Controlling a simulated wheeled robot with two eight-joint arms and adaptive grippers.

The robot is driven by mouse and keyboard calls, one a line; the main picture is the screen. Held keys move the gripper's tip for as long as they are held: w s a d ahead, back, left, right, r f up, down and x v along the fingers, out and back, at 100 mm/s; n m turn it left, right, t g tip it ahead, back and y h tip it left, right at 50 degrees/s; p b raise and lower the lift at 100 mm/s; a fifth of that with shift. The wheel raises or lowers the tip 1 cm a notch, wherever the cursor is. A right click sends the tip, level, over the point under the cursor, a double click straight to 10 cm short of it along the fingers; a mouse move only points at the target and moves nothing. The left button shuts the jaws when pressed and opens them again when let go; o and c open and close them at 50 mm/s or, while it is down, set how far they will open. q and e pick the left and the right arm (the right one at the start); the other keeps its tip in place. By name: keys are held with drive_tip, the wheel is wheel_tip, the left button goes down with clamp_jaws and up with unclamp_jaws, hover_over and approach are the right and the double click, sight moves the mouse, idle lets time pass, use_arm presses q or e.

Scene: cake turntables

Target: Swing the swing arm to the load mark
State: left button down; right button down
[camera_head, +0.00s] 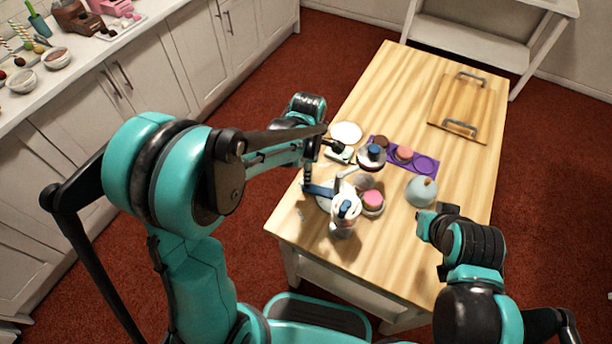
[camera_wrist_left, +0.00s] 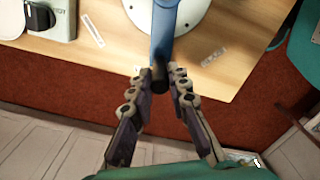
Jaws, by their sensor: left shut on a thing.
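The blue swing arm (camera_head: 319,190) is near the front left of the wooden table. In the left wrist view its blue bar (camera_wrist_left: 163,40) runs over a white round base (camera_wrist_left: 181,14) and ends in a dark knob. My left gripper (camera_head: 309,170) is shut on that dark end; in the wrist view the fingertips (camera_wrist_left: 159,84) close around it. Two small white labels, one left of the bar (camera_wrist_left: 93,30) and one right (camera_wrist_left: 213,57), lie on the table; their print is too small to read, so I cannot tell which is the load mark. My right gripper (camera_head: 430,220) is by a pale blue-green round item.
A pink cake (camera_head: 373,199), a clear jar with a blue part (camera_head: 345,209) and a stand with a blue knob (camera_head: 373,155) crowd near the swing arm. A purple tray (camera_head: 424,164) and a handled board (camera_head: 462,106) lie farther back. The table's right side is mostly clear.

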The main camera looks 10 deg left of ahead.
use_arm(q)
drive_tip(key=shift+w+d, duration=0.15)
drive_tip(key=shift+w, duration=0.45)
drive_tip(key=shift+w, duration=0.3)
drive_tip(key=c, duration=1.5)
unclamp_jaws()
wheel_tip(320, 180, up, 7)
drive_tip(key=p, duration=0.5)
drive_tip(key=shift+s, duration=0.1)
